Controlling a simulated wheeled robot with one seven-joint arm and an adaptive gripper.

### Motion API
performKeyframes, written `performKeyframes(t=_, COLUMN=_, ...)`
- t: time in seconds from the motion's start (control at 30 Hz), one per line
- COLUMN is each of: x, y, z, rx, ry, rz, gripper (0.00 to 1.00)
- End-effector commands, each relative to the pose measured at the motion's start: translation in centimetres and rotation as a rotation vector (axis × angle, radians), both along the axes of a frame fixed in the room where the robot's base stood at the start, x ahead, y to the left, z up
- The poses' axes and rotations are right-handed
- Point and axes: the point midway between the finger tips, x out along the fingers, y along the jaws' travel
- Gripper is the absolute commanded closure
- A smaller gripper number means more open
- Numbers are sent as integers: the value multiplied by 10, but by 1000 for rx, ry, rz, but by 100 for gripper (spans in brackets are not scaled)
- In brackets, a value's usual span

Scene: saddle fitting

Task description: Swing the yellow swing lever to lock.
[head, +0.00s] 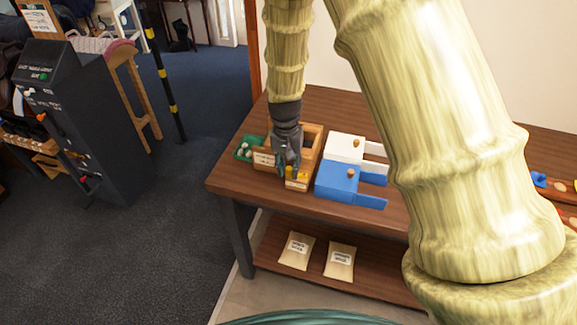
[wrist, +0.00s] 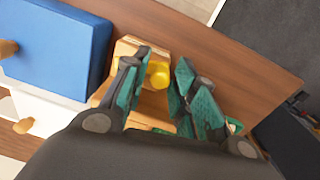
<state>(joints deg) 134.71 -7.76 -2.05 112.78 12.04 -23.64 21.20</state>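A small yellow piece (wrist: 159,75) with a rounded top sits at a light wooden block (wrist: 126,46) in the wrist view. I cannot tell whether this piece is the swing lever. In the head view, the labelled block (head: 297,184) stands near the table's front edge, under my gripper (head: 287,166). My gripper also shows in the wrist view (wrist: 165,62), fingers apart on either side of the yellow piece. A narrow gap shows on the right; contact on the left is unclear. The fingers hide part of the block.
A blue drawer box (head: 338,180) and a white one (head: 345,147) stand just right of the block. A wooden box (head: 308,147) is behind my gripper, with a green tray (head: 246,149) to its left. The front left table corner is clear.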

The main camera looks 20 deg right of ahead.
Motion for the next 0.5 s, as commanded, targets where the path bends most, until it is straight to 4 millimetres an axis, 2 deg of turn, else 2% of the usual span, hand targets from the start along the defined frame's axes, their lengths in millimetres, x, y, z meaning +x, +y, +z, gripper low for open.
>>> performKeyframes(t=0.03, x=0, y=0, z=0, rx=0, ry=0, rz=0, gripper=87)
performKeyframes(t=0.1, x=0, y=0, z=0, rx=0, ry=0, rz=0, gripper=100)
performKeyframes(t=0.3, x=1, y=0, z=1, rx=0, ry=0, rz=-12, gripper=100)
performKeyframes(t=0.5, x=6, y=-3, z=1, rx=-2, ry=-2, rz=-121, gripper=100)
